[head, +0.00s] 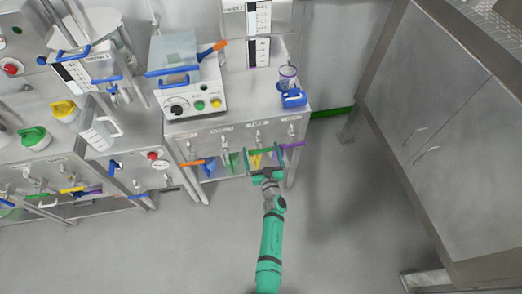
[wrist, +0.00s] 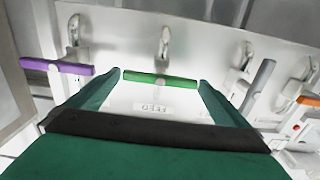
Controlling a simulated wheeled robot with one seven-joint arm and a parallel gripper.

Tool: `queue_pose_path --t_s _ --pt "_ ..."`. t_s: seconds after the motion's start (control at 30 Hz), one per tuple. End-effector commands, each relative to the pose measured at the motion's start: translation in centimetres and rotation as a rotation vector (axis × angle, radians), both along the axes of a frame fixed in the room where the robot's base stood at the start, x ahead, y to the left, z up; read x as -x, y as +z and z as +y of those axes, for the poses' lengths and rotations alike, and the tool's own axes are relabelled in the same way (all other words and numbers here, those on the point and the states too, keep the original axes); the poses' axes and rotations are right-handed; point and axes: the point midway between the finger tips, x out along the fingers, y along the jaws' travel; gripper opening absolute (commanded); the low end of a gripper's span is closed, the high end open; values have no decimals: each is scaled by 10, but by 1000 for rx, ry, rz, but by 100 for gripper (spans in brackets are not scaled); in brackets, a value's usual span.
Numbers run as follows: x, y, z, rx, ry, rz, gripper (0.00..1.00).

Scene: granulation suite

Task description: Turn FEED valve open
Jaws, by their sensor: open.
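The FEED valve has a green bar handle (wrist: 158,80) lying nearly level across the wrist view. Its FEED label (wrist: 154,107) reads upside down on the pale panel just below it. My gripper (wrist: 161,77) is open, with one finger near each end of the green handle. The handle sits between the fingertips, with small gaps visible at both ends. In the head view my gripper (head: 262,157) is at the front of the steel bench, and it largely hides the FEED valve there.
A purple handle (wrist: 57,66) is left of the green one in the wrist view; a grey handle (wrist: 257,87) and an orange handle (wrist: 308,101) are to the right. Floor right of the bench is clear.

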Motion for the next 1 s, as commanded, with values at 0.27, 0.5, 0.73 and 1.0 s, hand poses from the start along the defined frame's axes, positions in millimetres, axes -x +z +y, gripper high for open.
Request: queue_pose_path --t_s 0.27,0.5,0.73,1.0 --pt "-7 0 1 1 0 1 100" --pt "-7 0 0 1 -3 0 76" --pt "-6 0 -1 4 -3 -1 64" --pt "-6 0 0 76 -4 -16 64"
